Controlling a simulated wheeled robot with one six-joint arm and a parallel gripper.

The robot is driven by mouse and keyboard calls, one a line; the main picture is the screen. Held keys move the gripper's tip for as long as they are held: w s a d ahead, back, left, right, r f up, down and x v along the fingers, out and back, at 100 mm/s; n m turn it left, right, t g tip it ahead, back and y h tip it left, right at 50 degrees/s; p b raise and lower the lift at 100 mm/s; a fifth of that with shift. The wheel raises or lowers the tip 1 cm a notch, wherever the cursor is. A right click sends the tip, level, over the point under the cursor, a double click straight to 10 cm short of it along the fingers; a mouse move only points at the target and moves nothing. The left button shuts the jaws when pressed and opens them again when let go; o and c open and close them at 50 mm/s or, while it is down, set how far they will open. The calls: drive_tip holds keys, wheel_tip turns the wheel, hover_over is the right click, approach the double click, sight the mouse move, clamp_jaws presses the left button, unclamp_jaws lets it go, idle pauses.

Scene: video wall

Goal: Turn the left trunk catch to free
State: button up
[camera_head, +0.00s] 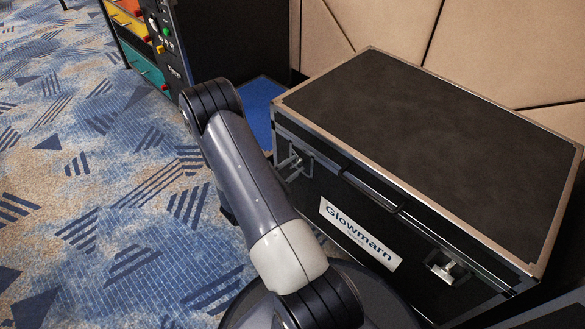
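The black trunk (345,170) with metal edges stands against the wall at the right, its lid down. Its front carries a white label reading "Glowmarn". The left trunk catch (294,163) is a small metal latch in a recess on the upper front, just right of my arm. The catch is partly legible, but its exact turn is too small to tell. The right trunk catch (445,267) is a similar metal latch near the right end of the front. My gripper does not show; my arm rises from the bottom and bends away at the upper left.
A dark cabinet (225,40) with knobs and coloured drawers stands at the upper left. A blue panel or mat (262,105) lies between it and the trunk. Patterned carpet (90,200) at the left is clear. A padded beige wall (480,45) backs the trunk.

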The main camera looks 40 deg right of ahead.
drive_tip(key=shift+d, duration=0.1)
drive_tip(key=shift+c, duration=0.3)
clamp_jaws()
drive_tip(key=n+p, duration=0.1)
drive_tip(key=n, duration=0.2)
drive_tip(key=shift+r, duration=0.1)
drive_tip(key=shift+w+n+p, duration=0.15)
drive_tip(key=shift+n+p, duration=0.4)
drive_tip(key=shift+n, duration=1.25)
drive_tip(key=shift+o, duration=0.3)
unclamp_jaws()
